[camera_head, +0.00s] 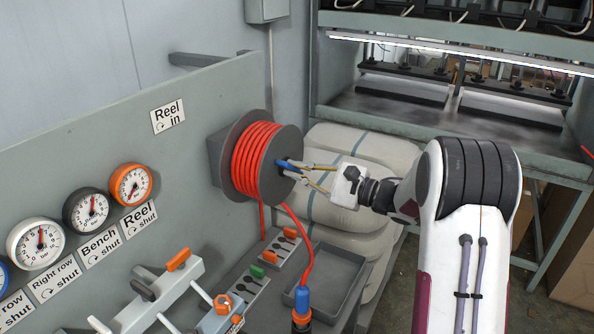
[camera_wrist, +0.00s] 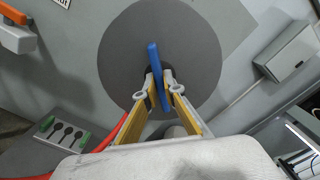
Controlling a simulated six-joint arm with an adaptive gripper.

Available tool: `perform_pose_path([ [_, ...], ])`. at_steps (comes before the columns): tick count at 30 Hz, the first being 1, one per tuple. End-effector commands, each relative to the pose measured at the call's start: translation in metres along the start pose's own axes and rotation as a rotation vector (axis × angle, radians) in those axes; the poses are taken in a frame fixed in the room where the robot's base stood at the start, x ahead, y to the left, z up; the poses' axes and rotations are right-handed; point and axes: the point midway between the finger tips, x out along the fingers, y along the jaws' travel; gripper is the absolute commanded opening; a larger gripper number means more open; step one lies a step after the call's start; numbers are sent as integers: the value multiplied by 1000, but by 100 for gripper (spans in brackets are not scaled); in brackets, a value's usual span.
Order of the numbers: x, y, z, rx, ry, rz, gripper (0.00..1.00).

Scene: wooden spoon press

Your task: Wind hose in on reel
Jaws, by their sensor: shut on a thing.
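The hose reel (camera_head: 285,160) is a dark grey drum on the grey panel, with red hose (camera_head: 250,160) wound round it in several turns. A run of hose (camera_head: 304,240) hangs from the reel to a blue and orange fitting (camera_head: 302,298) below. My gripper (camera_head: 296,171) is at the reel's front face, shut on the blue crank handle. In the wrist view the blue handle (camera_wrist: 153,56) stands slightly tilted between my fingertips (camera_wrist: 159,88), before the round reel face (camera_wrist: 195,45). My fingers hide part of the handle and the hub.
Valves with orange levers (camera_head: 178,260) and a grey tray (camera_head: 330,278) lie below. Stacked pale sacks (camera_head: 345,205) stand close behind my gripper.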

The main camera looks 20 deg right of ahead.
Motion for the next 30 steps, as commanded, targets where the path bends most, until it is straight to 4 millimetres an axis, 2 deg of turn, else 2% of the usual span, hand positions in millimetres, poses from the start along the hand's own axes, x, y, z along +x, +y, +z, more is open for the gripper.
perform_pose_path([
  [9, 0, 3, -1, 4, 2, 5, 0],
  [10, 0, 3, -1, 4, 2, 6, 14],
  [12, 0, 3, -1, 4, 2, 6, 26],
  [23, -1, 2, 0, 2, 1, 3, 26],
  [30, -11, 1, 0, 1, 1, 3, 26],
])
